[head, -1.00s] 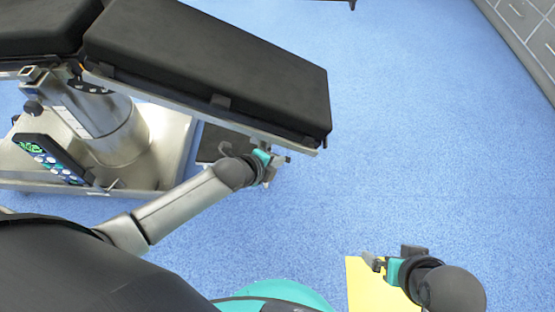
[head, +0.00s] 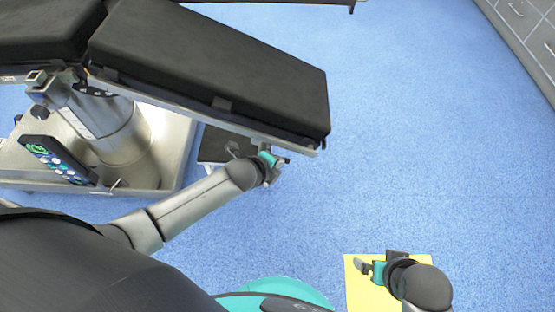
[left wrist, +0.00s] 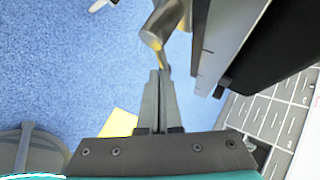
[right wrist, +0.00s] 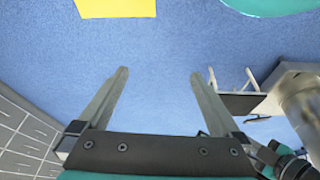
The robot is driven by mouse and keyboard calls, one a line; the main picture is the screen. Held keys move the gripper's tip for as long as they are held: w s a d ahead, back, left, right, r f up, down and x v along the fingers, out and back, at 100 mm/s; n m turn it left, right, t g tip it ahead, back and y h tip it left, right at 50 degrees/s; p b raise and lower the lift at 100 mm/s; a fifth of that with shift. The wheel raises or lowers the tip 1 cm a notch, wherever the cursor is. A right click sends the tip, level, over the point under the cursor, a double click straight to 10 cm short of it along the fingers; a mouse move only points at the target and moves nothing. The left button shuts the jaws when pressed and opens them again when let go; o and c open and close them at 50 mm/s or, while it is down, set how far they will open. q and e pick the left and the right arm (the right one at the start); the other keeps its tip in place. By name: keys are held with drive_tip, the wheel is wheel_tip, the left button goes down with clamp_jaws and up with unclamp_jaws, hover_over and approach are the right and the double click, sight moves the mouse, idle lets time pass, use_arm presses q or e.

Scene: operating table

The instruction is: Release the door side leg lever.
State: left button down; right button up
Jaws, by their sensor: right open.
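The black leg section (head: 215,70) of the operating table has a metal side rail along its lower edge. My left gripper (head: 281,161) is below the outer end of that rail. In the left wrist view its fingers (left wrist: 160,74) are together. A grey metal lever with a rounded end (left wrist: 154,36) is just past the fingertips, beside the rail (left wrist: 206,50). I cannot tell whether the fingertips touch it. The lever is not clear in the head view. My right gripper (head: 364,267) is open and empty, low at the right, with its spread fingers in the right wrist view (right wrist: 158,75).
The table's metal column (head: 115,125) and base (head: 170,150) stand at the left, with a hand control (head: 58,160) hanging there. A yellow patch (head: 355,295) lies below my right gripper. Grey cabinets (head: 525,35) stand at the far right. The blue floor between is clear.

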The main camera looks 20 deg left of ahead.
use_arm(q)
drive_tip(key=f+m+y, duration=0.1)
drive_tip(key=y, duration=0.2)
drive_tip(key=a+f+m+g+y+p, duration=0.1)
drive_tip(key=y, duration=0.2)
drive_tip(key=a+f+m+g+y+p, duration=0.1)
drive_tip(key=y, duration=0.2)
drive_tip(key=shift+s+a+m, duration=0.25)
drive_tip(key=shift+s+m, duration=0.05)
drive_tip(key=shift+m, duration=0.1)
use_arm(e)
wheel_tip(320, 180, down, 6)
drive_tip(key=s+g, duration=0.1)
drive_tip(key=s, duration=0.1)
drive_tip(key=shift+d+r, duration=0.15)
use_arm(q)
drive_tip(key=shift+g+p, duration=0.3)
drive_tip(key=shift+p, duration=0.1)
use_arm(e)
drive_tip(key=shift+r, duration=0.1)
use_arm(q)
drive_tip(key=shift+r+p, duration=0.75)
drive_tip(key=shift+r, duration=0.05)
use_arm(e)
drive_tip(key=shift+r, duration=0.8)
use_arm(q)
drive_tip(key=shift+f, duration=0.1)
use_arm(e)
drive_tip(key=shift+s+f, duration=0.1)
drive_tip(key=shift+f, duration=0.1)
